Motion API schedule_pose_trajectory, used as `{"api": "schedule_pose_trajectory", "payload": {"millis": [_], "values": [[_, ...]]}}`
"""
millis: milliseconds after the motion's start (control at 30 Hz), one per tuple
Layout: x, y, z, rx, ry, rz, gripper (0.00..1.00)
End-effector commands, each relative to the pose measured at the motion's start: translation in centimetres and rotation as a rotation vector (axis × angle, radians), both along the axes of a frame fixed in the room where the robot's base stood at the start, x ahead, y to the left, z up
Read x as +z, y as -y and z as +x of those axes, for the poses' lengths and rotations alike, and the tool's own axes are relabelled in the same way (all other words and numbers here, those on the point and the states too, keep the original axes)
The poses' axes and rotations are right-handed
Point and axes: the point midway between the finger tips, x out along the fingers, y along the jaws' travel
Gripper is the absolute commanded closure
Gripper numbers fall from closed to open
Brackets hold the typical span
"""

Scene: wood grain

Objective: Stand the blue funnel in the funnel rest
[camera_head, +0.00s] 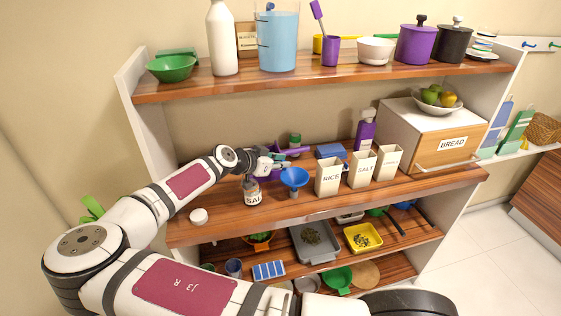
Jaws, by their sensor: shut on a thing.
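The blue funnel (294,177) is upright over the middle shelf, wide mouth up and spout down, just right of the glass jar (252,192) with a label starting "SAL". My gripper (280,164) reaches in from the left and is shut on the funnel near its rim, at the back left. The fingertips are small and partly lost against a purple thing behind them. I cannot tell whether the spout touches the shelf. I cannot make out the funnel rest for certain.
White boxes lettered RICE (328,178) and SALT (361,170) stand close right of the funnel. A purple bottle (366,130) is behind them. A white lid (198,216) lies at the front left. The upper shelf (330,76) overhangs. The shelf front below the funnel is clear.

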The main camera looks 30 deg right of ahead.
Motion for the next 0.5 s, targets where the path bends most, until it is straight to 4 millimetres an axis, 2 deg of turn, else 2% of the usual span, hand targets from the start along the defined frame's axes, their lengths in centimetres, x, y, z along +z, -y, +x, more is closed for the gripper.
{"api": "schedule_pose_trajectory", "payload": {"millis": [500], "values": [[-1.2, 0.0, 0.0, 0.000, 0.001, 0.000, 1.00]]}}
